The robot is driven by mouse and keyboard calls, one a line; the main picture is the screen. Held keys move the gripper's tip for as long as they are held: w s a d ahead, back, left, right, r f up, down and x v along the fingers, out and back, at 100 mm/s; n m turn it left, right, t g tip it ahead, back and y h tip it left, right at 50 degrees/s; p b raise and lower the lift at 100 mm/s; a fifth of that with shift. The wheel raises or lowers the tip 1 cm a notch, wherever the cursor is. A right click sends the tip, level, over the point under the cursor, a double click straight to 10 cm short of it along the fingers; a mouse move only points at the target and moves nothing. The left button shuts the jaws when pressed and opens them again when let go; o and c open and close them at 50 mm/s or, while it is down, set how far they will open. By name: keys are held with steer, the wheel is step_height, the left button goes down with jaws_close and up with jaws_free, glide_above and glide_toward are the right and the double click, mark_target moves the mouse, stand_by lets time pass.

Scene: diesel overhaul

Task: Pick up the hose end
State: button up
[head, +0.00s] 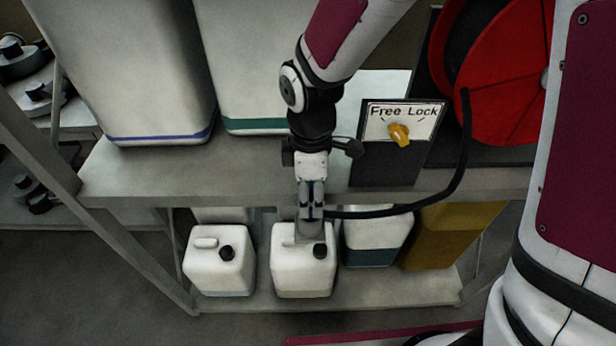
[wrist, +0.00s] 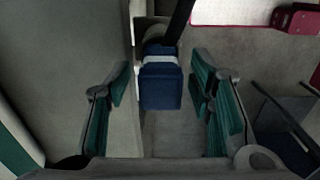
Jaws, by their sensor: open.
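My gripper (head: 312,205) points down at the front edge of the shelf's upper board. In the wrist view my gripper (wrist: 160,78) is open, its green-padded fingers apart. The hose end, a blue block (wrist: 160,90) with a white band and a grey part above, shows between the two fingers. Gaps show on both sides, so the fingers are not closed on it. The black hose (head: 400,213) runs from the red reel (head: 506,75) down and left to my gripper. In the head view my gripper mostly hides the hose end.
A "Free Lock" panel (head: 385,120) with a yellow knob (head: 399,134) stands right of my arm. Large white containers (head: 150,70) stand on the upper board (head: 235,180). White jugs (head: 219,268) and a yellow container (head: 450,235) stand on the lower board.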

step_height(320, 180, down, 2)
jaws_close()
stand_by(0.3)
step_height(320, 180, up, 11)
steer(key=shift+f, duration=0.1)
step_height(320, 180, up, 7)
steer(key=p, duration=0.4)
stand_by(1.0)
steer(key=shift+f, duration=0.1)
